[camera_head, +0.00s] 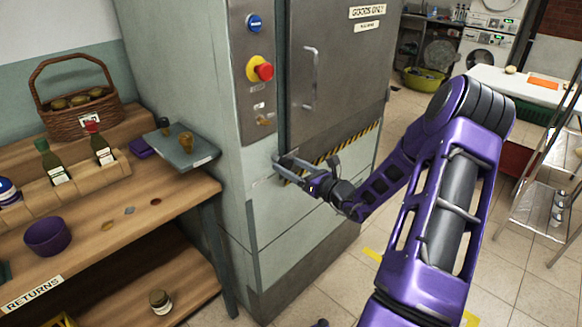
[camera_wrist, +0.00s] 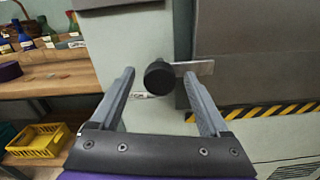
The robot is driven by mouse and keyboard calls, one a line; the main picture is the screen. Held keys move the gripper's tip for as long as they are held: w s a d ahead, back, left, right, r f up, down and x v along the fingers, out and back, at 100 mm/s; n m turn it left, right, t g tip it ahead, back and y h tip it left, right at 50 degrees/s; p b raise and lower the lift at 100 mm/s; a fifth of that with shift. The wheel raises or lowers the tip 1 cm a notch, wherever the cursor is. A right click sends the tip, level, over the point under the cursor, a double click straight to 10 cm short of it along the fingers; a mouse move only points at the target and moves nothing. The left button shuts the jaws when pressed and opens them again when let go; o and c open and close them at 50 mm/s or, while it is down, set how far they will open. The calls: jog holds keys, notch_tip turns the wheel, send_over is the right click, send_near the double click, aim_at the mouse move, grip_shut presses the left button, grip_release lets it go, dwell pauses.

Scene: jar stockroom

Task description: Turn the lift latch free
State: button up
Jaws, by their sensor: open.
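The lift latch shows in the wrist view as a round black knob (camera_wrist: 159,78) with a flat metal bar reaching right from it towards the door edge. The bar lies about level. My gripper (camera_head: 283,167) is open at the front of the lift cabinet, below the control panel. In the wrist view the knob appears between the two fingertips, with a gap on each side; I cannot tell how deep it sits between them. In the head view my gripper hides most of the latch.
The grey lift door (camera_head: 345,75) has an upright handle (camera_head: 310,78) and a striped hazard edge below. A red stop button (camera_head: 263,70) is on the panel. A wooden shelf (camera_head: 165,208) with jars and bottles stands left. A stepladder (camera_head: 545,165) stands right.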

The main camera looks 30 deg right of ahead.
grip_shut()
dwell(0.4)
dwell(1.0)
